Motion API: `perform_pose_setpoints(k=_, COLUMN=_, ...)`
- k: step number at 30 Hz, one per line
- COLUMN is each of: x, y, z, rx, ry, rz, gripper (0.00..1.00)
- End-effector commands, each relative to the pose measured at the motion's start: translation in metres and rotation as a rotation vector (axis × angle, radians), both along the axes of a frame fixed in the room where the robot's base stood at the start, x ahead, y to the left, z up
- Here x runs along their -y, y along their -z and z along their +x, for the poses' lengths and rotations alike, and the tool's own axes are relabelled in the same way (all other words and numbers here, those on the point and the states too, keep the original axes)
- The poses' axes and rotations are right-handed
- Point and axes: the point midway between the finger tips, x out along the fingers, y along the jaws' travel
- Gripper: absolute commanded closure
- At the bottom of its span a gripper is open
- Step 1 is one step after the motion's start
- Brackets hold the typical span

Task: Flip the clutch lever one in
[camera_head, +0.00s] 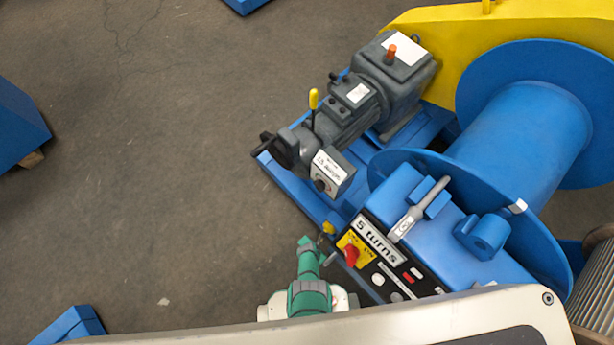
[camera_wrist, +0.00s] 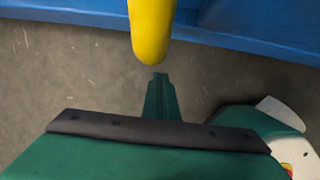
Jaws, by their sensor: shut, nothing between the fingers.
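A short lever with a yellow knob (camera_head: 328,228) stands at the left corner of the blue machine's control panel. In the wrist view the yellow knob (camera_wrist: 151,30) is large at the top centre, just beyond my fingertips. My green gripper (camera_head: 306,245) is shut and empty, just left of this knob. The wrist view shows the closed fingers (camera_wrist: 160,82) pointing at the knob; I cannot tell whether they touch it. A second yellow-tipped lever (camera_head: 313,100) stands upright on the grey motor unit. No readable label tells which is clutch lever one.
The grey motor (camera_head: 345,110) and blue drum (camera_head: 520,135) stand behind.

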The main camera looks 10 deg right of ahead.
Motion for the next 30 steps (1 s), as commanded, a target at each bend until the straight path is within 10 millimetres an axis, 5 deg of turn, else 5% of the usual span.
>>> perform_pose_setpoints(k=10, x=-0.004, y=0.0, z=-0.005, rx=-0.001, ry=-0.002, rz=-0.001, gripper=1.0)
perform_pose_setpoints(k=17, x=-0.028, y=-0.001, z=-0.025, rx=0.0, ry=0.002, rz=0.0, gripper=1.0)
perform_pose_setpoints(k=30, x=-0.045, y=-0.031, z=-0.041, rx=0.001, ry=0.005, rz=0.001, gripper=1.0)
